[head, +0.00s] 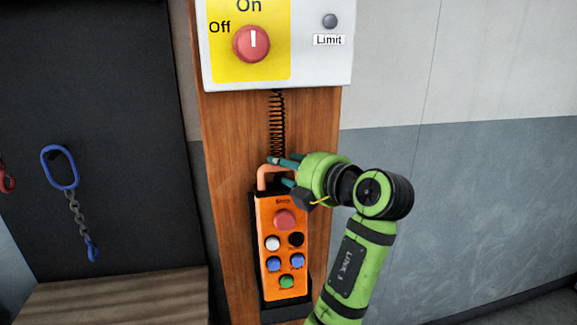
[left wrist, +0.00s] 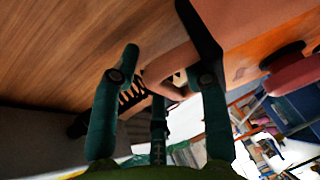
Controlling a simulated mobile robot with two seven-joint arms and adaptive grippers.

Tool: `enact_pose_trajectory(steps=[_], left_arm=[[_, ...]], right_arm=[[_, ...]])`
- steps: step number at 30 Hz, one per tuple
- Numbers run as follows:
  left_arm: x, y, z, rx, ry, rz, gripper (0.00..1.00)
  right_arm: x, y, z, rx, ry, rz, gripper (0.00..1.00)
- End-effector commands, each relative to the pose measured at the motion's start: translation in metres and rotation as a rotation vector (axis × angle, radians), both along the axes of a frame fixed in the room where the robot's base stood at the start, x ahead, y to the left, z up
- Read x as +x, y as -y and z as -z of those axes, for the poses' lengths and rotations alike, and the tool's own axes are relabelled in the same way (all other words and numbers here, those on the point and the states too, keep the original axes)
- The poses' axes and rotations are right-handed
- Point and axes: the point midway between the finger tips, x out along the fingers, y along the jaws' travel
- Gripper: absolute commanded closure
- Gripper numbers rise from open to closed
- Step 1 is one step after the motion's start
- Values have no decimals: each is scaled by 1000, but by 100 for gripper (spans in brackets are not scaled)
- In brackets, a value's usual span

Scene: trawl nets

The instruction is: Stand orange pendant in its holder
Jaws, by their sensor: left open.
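The orange pendant (head: 283,236) has several coloured buttons and stands upright against a wooden board. Its lower end is in a black holder (head: 285,310) on the board. A bent orange handle (head: 263,176) tops the pendant, below a black coiled cord (head: 277,125). My left gripper (head: 279,170) is open beside the handle at the pendant's top. In the left wrist view, the handle (left wrist: 168,66) lies between the spread teal fingers (left wrist: 166,66). I cannot tell whether they touch it. My right gripper is not in view.
A grey control box (head: 325,45) with a red switch (head: 252,43) is above on the wooden board (head: 225,190). A blue hook and chain (head: 70,195) hang on the dark panel at left. Bare grey wall is at right.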

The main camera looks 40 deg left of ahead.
Motion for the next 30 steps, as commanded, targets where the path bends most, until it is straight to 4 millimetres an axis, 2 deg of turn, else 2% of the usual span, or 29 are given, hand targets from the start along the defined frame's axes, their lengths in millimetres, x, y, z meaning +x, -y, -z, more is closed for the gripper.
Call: enact_pose_trajectory(steps=[1,15,21,26,30], left_arm=[[-6,3,33,-81,-58,-29,49],[-23,68,-6,-20,-17,-1,49],[-27,78,-15,-5,-5,0,49],[-27,78,-17,3,-3,2,49],[-24,86,-17,42,-32,40,49]], right_arm=[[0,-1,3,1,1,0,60],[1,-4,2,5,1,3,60],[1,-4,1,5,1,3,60],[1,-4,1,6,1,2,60],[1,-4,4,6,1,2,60]])
